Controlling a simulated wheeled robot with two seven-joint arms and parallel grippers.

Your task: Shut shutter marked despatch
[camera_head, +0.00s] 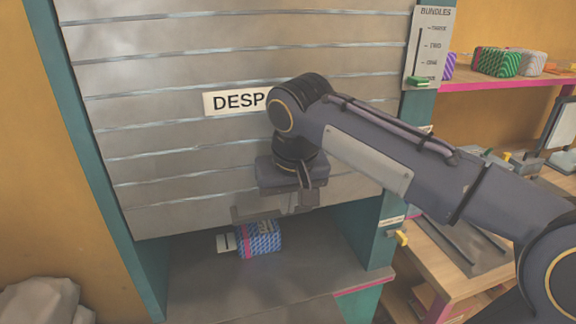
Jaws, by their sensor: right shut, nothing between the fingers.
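The shutter (180,125) is a grey slatted panel in a teal frame, with a white label reading "DESP" (235,101); the rest of the word is hidden behind my right arm. The shutter is partly down, with an open gap between its bottom edge and the sill (225,290). A grey handle (244,213) shows low on the shutter. My right gripper (304,202) is shut and empty, in front of the shutter's lower part at the right end of the handle. I cannot tell whether it touches the handle. My left gripper is not in view.
A blue patterned bundle (259,240) sits in the opening below the shutter, beside a small white tag (225,243). A "BUNDLES" gauge (430,45) is on the right post. Shelves with bundles (497,62) and a wooden bench (440,258) stand at right.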

